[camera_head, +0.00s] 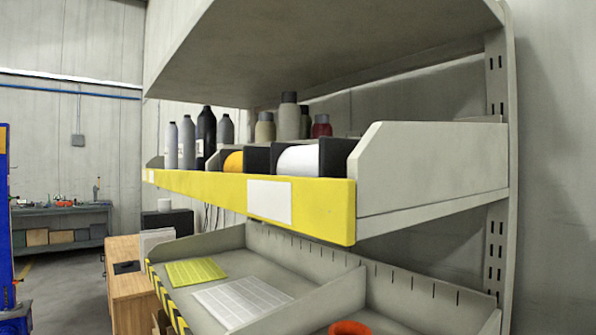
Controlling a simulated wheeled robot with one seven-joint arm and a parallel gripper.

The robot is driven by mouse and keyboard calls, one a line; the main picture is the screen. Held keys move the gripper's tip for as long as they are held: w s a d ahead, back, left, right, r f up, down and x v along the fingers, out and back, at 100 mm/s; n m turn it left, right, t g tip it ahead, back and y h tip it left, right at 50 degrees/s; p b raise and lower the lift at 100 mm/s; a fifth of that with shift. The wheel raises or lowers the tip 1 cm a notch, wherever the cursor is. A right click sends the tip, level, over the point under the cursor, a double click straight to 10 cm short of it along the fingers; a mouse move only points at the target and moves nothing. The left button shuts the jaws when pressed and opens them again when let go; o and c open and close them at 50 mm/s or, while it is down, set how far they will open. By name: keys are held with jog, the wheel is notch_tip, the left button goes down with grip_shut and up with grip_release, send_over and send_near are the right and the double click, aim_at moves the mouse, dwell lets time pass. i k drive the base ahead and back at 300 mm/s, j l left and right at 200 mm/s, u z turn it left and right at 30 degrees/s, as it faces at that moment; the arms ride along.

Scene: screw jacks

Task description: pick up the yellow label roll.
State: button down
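The yellow label roll (233,162) is orange-yellow and sits on the middle shelf, behind the yellow front edge. Dark plates stand on both sides of it, and its lower part is hidden by the shelf front. A larger white roll (299,159) lies to its right between dark plates. My gripper is not in view.
Several bottles (206,133) stand on the same shelf, left and behind. The shelf has a yellow front lip (215,192) and a grey side wall (428,162).

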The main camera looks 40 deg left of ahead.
aim_at(250, 160)
jog(key=k+j, duration=0.1)
jog(key=j, duration=0.55)
jog(key=k+j, duration=0.1)
jog(key=j, duration=0.6)
